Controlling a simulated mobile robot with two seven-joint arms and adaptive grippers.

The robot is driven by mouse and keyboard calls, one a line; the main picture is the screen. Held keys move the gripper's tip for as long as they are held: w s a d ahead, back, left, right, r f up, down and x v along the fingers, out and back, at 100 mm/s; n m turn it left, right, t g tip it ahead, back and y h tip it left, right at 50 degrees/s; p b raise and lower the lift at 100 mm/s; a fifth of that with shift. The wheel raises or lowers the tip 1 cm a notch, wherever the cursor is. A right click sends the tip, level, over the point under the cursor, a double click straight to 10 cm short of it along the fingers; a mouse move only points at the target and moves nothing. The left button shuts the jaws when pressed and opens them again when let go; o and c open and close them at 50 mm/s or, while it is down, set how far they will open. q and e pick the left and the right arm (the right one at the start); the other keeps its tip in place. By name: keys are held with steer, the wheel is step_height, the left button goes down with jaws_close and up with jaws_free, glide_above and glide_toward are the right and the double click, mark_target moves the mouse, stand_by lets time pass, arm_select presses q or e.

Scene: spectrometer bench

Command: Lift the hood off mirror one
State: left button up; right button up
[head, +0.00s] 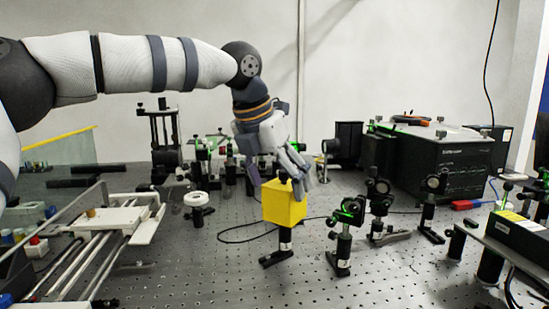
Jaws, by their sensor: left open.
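A yellow box-shaped hood (284,205) sits over the top of a short post mount (284,240) near the middle of the optical bench. The mirror under the hood is hidden. My left gripper (291,180) reaches down from above at the top of the hood, its fingers apart around the hood's upper end. I cannot tell whether the fingers touch it. My right gripper does not show.
Mirror mounts with green parts (347,213) stand close to the right of the hood, and more optics stand behind. A black instrument box (435,160) is at the back right. A rail stage (110,220) is at the left. The front middle of the bench (220,285) is clear.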

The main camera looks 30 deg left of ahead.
mark_target(285, 202)
arm_select(q)
steer(key=x, duration=0.6)
steer(key=shift+w, duration=0.15)
steer(key=shift+r, duration=0.1)
steer(key=c, duration=1.2)
